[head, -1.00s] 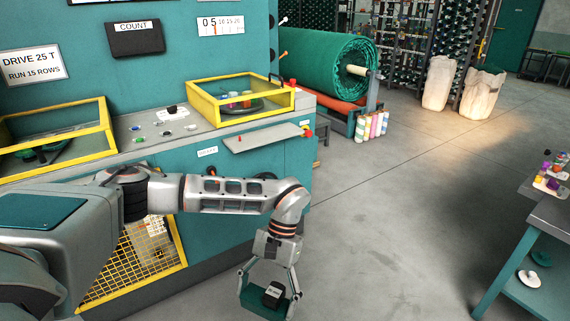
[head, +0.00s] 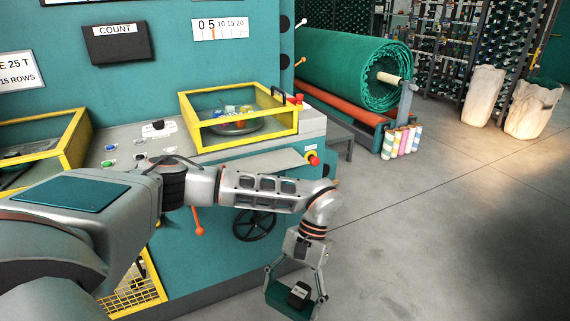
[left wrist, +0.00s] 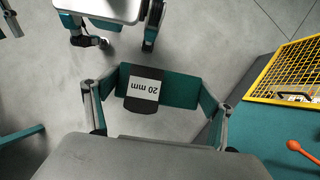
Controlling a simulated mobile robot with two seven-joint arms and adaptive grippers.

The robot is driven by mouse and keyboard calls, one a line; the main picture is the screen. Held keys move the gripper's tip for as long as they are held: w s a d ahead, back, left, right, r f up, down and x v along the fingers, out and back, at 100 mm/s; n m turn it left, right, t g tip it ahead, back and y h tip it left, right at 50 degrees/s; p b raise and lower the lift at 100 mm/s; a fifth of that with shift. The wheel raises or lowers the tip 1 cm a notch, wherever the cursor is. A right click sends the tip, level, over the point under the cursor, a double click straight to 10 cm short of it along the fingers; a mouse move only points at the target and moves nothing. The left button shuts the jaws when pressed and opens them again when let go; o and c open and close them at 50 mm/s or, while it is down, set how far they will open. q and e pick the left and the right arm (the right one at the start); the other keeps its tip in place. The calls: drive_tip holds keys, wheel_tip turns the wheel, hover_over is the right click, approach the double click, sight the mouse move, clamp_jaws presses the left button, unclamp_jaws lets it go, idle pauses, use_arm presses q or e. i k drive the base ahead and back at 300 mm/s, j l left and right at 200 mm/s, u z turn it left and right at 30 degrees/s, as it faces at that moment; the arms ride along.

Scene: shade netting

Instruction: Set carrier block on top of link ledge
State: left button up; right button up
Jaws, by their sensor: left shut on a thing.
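The carrier block (head: 299,294) looks like a small dark block with a white label, set against a teal piece. In the left wrist view the block (left wrist: 142,92) reads "20 mm" upside down. My left gripper (head: 293,289) is shut on it and holds it in the air over the floor, in front of the machine. A grey ledge (head: 284,163) on the machine's front looks like the link ledge. It lies behind and above my gripper in the head view, partly hidden by my left arm. My right gripper is not clearly seen.
The teal machine (head: 275,205) has a yellow-framed guard (head: 240,140) on top. A red button (head: 314,160), an orange-ended lever (head: 198,229) and a black handwheel (head: 254,224) are on its front. A green netting roll (head: 350,70) stands behind.

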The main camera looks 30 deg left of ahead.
sight(276, 163)
drive_tip(key=i, duration=1)
drive_tip(key=i+u, duration=0.15)
drive_tip(key=u, duration=0.25)
drive_tip(key=i+u, duration=0.1)
drive_tip(key=u, duration=0.35)
